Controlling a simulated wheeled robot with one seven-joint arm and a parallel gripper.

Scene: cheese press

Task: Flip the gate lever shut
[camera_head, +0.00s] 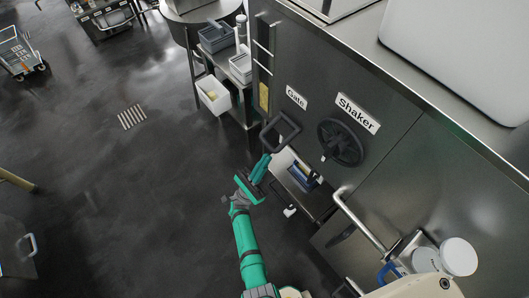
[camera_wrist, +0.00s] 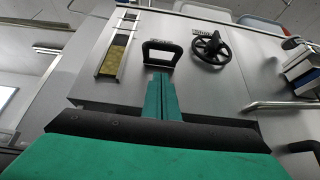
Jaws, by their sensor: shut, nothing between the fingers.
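The gate lever (camera_head: 291,118) is a black loop handle on the steel panel, beside the "Gate" label (camera_head: 296,97). In the wrist view the lever (camera_wrist: 163,43) stands just beyond my fingertips, near the top middle. My gripper (camera_head: 264,158) is green, shut and empty, with its fingertips close to the lower end of the loop. In the wrist view my gripper (camera_wrist: 161,76) points at the loop's lower bar. I cannot tell whether the tips touch it. The lever's pivot is not clearly visible.
A black "Shaker" handwheel (camera_head: 341,143) sits right of the lever; it also shows in the wrist view (camera_wrist: 211,47). A ladder-like frame with a yellow block (camera_head: 263,97) is to the left. A bar handle (camera_head: 360,220) juts out lower right. Open floor (camera_head: 120,190) lies left.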

